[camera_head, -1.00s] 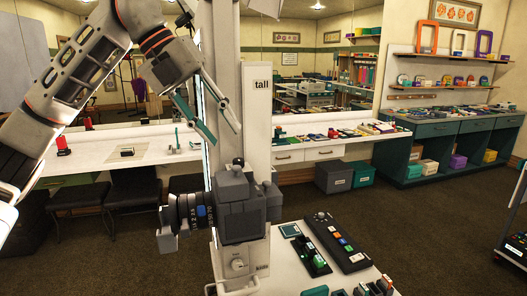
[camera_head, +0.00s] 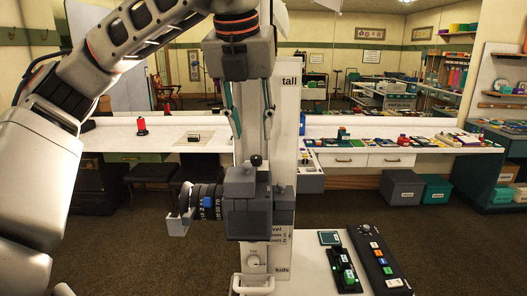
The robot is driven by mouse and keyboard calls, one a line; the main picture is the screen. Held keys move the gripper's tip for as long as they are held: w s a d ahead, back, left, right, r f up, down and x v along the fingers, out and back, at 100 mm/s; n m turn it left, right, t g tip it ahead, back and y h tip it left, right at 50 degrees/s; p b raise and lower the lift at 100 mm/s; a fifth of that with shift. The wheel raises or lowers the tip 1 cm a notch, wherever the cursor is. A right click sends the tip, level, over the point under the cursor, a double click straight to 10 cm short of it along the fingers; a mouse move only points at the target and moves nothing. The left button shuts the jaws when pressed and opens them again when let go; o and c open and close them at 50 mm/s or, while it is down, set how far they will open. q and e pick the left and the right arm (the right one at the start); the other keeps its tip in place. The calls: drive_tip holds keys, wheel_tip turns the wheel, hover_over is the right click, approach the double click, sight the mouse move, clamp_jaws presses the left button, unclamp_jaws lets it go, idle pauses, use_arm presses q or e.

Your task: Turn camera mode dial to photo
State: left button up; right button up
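A dark grey camera (camera_head: 246,204) stands in the middle of the head view, its lens (camera_head: 207,201) facing left. A small dark knob (camera_head: 257,160) sticks up from its top; I cannot tell whether it is the mode dial, and no mode marking can be read. My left gripper (camera_head: 252,135) hangs from above with its two teal fingers spread and pointing down. It is empty, and its fingertips appear a little above the camera top, apart from it. My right gripper is not in view.
A white stand marked "tall" (camera_head: 290,82) rises behind the camera. A white console table (camera_head: 312,268) at lower right carries a panel with coloured buttons (camera_head: 376,256). A counter with small items (camera_head: 343,135) runs along the mirrored back wall.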

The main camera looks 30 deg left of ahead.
sight(256, 157)
use_arm(q)
drive_tip(key=x, duration=0.7)
drive_tip(key=shift+a+f, duration=0.1)
drive_tip(key=shift+f, duration=0.05)
clamp_jaws()
